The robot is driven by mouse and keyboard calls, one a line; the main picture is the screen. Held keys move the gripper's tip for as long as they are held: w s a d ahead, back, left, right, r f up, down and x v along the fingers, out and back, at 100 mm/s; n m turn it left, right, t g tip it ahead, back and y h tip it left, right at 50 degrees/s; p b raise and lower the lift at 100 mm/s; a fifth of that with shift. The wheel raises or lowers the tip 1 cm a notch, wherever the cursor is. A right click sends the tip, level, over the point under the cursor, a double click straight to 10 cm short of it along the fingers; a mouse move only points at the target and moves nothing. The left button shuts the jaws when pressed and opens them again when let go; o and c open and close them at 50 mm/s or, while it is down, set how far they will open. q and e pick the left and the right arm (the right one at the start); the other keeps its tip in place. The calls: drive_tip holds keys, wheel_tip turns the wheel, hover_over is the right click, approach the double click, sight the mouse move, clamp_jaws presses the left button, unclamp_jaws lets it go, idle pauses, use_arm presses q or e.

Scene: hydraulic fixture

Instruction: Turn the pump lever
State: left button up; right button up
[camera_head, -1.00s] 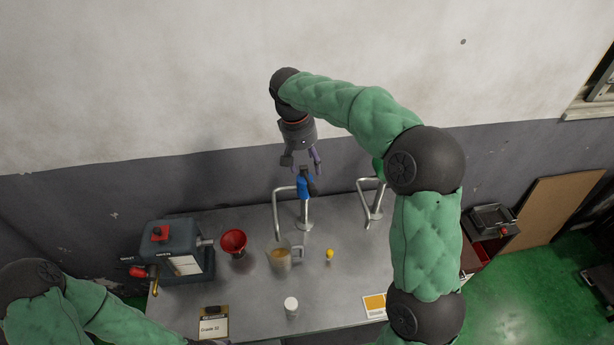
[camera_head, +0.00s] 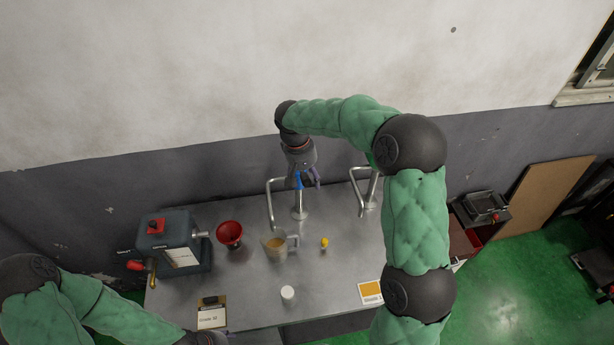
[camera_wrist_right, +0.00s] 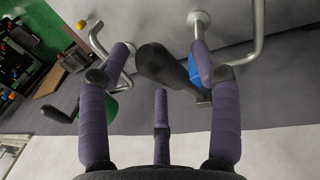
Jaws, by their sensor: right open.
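A lever with a blue body (camera_wrist_right: 195,70) and a thick black handle (camera_wrist_right: 158,65) sits on a bent metal pipe stand; only a bit of blue (camera_head: 298,182) shows in the head view. My right gripper (camera_head: 304,178) is open above it. In the right wrist view its purple fingers stand apart on both sides of the black handle, the right finger very close to the blue part. I cannot tell whether they touch. A second lever with a green body (camera_wrist_right: 107,106) is at the left. My left arm enters at lower left; its fingers are not seen.
On the metal table (camera_head: 240,290) stand a grey machine with a red knob (camera_head: 172,245), a red funnel (camera_head: 229,233), a jug of amber liquid (camera_head: 275,247), a yellow item (camera_head: 324,242), a white cap (camera_head: 288,293) and cards. A second bent pipe (camera_head: 358,190) stands right of the gripper.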

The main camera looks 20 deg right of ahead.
clamp_jaws()
drive_tip(key=f+b, duration=0.1)
drive_tip(key=b, duration=0.1)
drive_tip(key=s+f+t+b, duration=0.1)
drive_tip(key=b, duration=0.2)
drive_tip(key=shift+a+f, duration=0.1)
drive_tip(key=shift+a, duration=0.05)
drive_tip(key=shift+t, duration=0.3)
unclamp_jaws()
